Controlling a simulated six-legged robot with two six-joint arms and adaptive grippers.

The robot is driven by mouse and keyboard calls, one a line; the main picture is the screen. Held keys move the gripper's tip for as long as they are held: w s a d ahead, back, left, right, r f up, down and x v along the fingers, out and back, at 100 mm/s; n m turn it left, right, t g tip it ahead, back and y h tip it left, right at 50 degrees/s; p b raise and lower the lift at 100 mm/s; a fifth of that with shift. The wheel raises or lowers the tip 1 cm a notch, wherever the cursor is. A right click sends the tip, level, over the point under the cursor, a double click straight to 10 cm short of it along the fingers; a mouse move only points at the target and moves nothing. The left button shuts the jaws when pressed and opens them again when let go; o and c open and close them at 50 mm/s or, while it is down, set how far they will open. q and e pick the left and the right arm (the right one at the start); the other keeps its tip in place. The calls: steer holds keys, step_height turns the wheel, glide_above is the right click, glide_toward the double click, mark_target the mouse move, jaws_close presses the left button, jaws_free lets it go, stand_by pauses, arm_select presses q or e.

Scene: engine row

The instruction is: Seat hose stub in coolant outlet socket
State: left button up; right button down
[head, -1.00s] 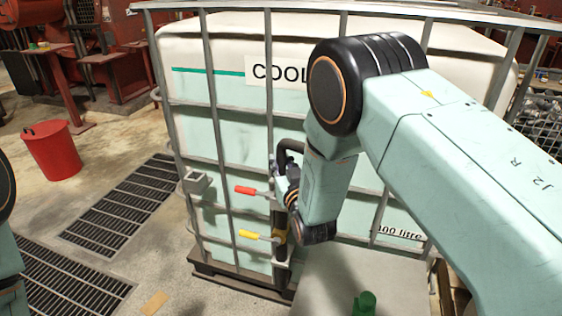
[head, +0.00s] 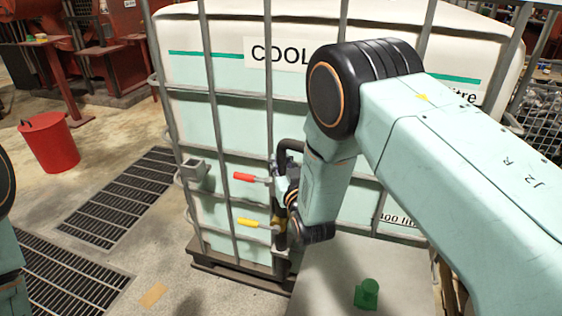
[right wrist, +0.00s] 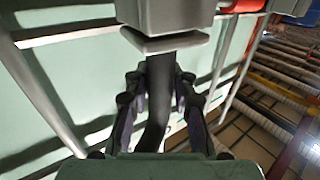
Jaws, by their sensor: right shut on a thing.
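A black hose stub (right wrist: 160,95) is between the fingers of my right gripper (right wrist: 157,88). In the right wrist view its far end meets the flange of a grey block (right wrist: 168,42), which looks like the coolant outlet socket. I cannot tell whether the stub is inside it or only against it. In the head view the curved black hose (head: 289,147) shows beside my right gripper (head: 281,185), at the front of the caged coolant tank (head: 225,125). My forearm and wrist hide part of the tank. My left gripper is out of view.
A red-handled lever (head: 244,177) and a yellow-handled lever (head: 251,222) stick out left of the gripper. Cage bars run close around it. A green knob-like part (head: 367,293) stands on a grey surface below. A red bucket (head: 49,143) stands far left.

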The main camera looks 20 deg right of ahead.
steer(key=c, duration=1.1)
jaws_free()
steer(key=shift+o, duration=0.3)
steer(key=shift+f, duration=0.15)
steer(key=shift+s, duration=0.1)
steer(key=s, duration=1.2)
